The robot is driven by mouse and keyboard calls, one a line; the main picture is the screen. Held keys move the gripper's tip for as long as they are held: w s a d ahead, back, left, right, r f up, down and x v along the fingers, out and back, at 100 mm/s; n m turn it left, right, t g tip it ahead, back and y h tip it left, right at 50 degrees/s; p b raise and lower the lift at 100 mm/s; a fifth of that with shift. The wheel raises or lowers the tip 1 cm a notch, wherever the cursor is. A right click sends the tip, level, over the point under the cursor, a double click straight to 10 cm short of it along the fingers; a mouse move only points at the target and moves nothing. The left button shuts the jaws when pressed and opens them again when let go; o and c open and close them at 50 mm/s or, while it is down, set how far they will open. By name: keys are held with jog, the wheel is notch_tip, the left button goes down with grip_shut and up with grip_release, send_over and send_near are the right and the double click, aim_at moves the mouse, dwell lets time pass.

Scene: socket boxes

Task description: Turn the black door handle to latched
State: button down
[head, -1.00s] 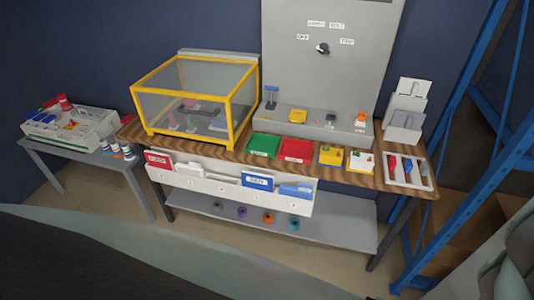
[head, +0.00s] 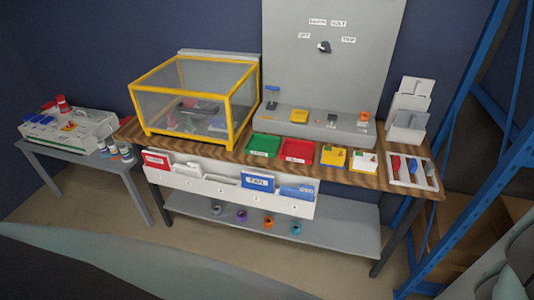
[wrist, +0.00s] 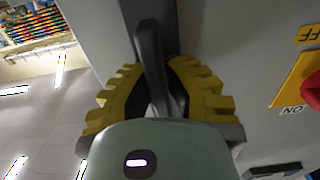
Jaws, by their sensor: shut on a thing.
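The black door handle (wrist: 150,55) is a long dark lever in the wrist view, running up and down the picture in front of a grey surface. My gripper (wrist: 160,88) has its ridged yellow fingers closed around it, one on each side. The handle's lower end is hidden by the gripper body, so I cannot tell its pivot or exact latch position. Neither the gripper nor this handle can be made out in the head view.
Right of the handle, a red rotary knob (wrist: 312,90) sits on a yellow plate with OFF and ON labels. In the head view, a wooden bench (head: 345,173) carries a yellow-framed clear box (head: 232,110) and coloured trays. A blue rack (head: 470,130) stands at right.

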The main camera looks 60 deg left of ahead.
jog(key=shift+f, duration=0.1)
dwell(0.3)
jog(key=c, duration=1)
grip_release()
jog(key=v, duration=1.2)
